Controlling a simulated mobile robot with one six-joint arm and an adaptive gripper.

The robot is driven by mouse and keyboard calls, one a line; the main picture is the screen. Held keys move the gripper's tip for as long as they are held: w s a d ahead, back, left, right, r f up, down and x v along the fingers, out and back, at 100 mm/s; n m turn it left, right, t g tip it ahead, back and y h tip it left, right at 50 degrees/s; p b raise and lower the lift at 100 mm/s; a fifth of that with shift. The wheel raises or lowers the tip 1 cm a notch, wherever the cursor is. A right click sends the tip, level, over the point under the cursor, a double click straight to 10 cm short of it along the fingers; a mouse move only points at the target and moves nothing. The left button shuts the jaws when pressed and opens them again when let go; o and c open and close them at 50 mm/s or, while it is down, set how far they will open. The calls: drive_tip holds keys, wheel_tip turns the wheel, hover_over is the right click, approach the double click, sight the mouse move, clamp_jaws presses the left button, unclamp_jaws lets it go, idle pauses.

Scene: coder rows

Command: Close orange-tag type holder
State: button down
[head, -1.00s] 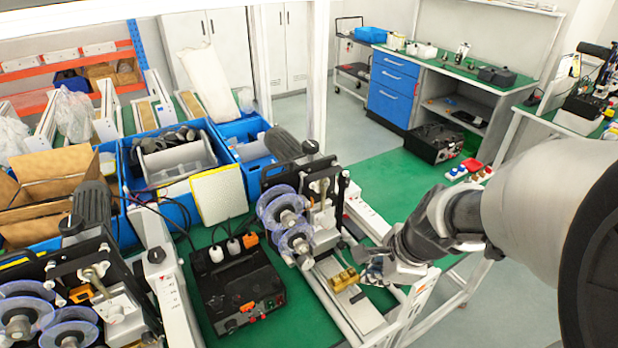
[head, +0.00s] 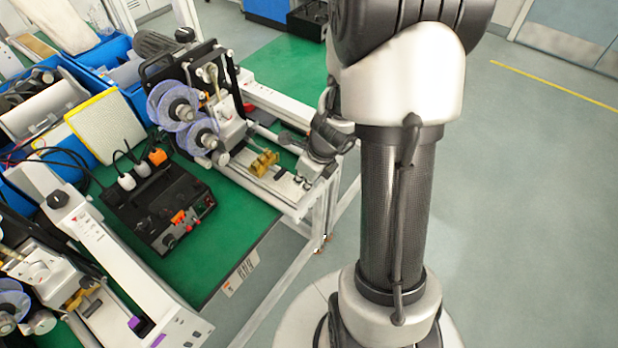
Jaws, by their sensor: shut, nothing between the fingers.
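A coder machine (head: 205,95) with clear reels stands on the green bench. A brass type holder (head: 264,163) sits on its pale rail, in front of the machine head. No orange tag can be made out clearly on it, and I cannot tell whether the holder is fully closed. My gripper (head: 306,170) is shut and empty at the rail's right end, just right of the brass holder. Its fingertips are small and partly dark, and I cannot tell whether they touch the rail.
A black control box (head: 160,205) with orange switches lies on the bench left of the rail. A second coder (head: 105,270) with purple tags stands at the lower left. Blue bins (head: 100,65) are behind. Open floor (head: 540,190) lies to the right.

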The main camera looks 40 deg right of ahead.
sight(280, 171)
drive_tip(key=shift+w+a+f+p, duration=0.15)
drive_tip(key=shift+w+a, duration=0.1)
drive_tip(key=shift+w, duration=0.4)
drive_tip(key=shift+w+a+f+p, duration=0.1)
drive_tip(key=shift+w+a, duration=0.1)
drive_tip(key=shift+w, duration=0.4)
drive_tip(key=shift+w+a+f+p, duration=0.15)
drive_tip(key=shift+w+a, duration=0.1)
drive_tip(key=shift+w, duration=0.4)
drive_tip(key=w+p, duration=0.2)
drive_tip(key=w+a, duration=0.1)
drive_tip(key=shift+r+p, duration=0.25)
drive_tip(key=shift+p, duration=0.15)
drive_tip(key=shift+w+a+f, duration=0.15)
drive_tip(key=shift+w, duration=0.2)
